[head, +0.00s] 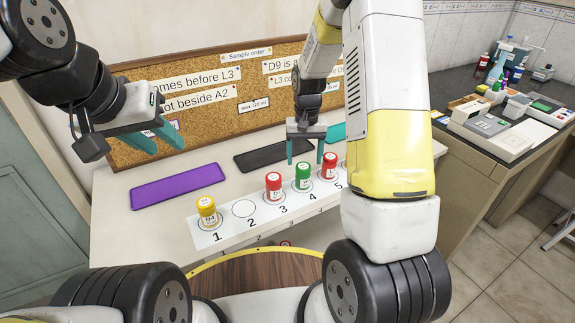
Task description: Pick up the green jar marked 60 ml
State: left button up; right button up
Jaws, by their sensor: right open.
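A green jar (302,180) with a white label and green cap stands upright on place 4 of a white numbered strip (228,226). Its label is too small to read. My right gripper (305,160) points down with its teal fingers apart, just above the green jar in the picture. The fingertips appear on either side of the jar's cap, and nothing is held. My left gripper (158,145) is at the left, high over the table, with its teal fingers apart and empty.
A red jar (273,187) on place 3 and another red jar (329,168) on place 5 flank the green one closely. A yellow jar (207,212) stands on place 1; place 2 is empty. Purple (178,186) and black (262,157) mats lie behind. A corkboard (215,75) stands at the back.

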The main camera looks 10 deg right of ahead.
aim_at(303, 175)
jog(key=f, duration=0.8)
jog(key=shift+w+a+f, duration=0.1)
jog(key=shift+w, duration=0.15)
jog(key=c, duration=1.5)
